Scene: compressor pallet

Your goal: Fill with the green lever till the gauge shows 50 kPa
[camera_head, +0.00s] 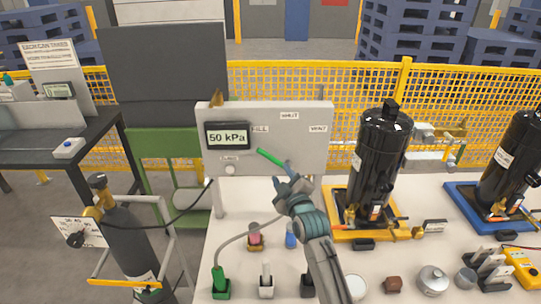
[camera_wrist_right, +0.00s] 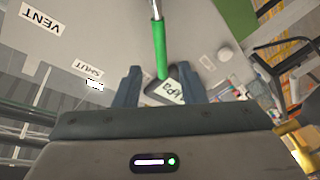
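The gauge (camera_head: 227,136) on the upright grey panel (camera_head: 300,150) reads 50 kPa. The green lever (camera_head: 270,157) is on the panel face, its free end slanting up and left, below the FILL label (camera_head: 260,129). In the right wrist view the lever (camera_wrist_right: 160,50) reaches toward the space between my fingers, with gaps on both sides. My right gripper (camera_head: 285,186) is just below the lever, and it shows open in the right wrist view (camera_wrist_right: 158,82). Whether a finger touches the lever I cannot tell. My left gripper is out of view.
A VENT label (camera_head: 318,129) is on the panel's right. A black compressor (camera_head: 382,155) on a yellow tray stands right of the panel. A grey gas cylinder (camera_head: 125,235) stands at left. Small parts and a green-based hose fitting (camera_head: 220,284) cover the table front.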

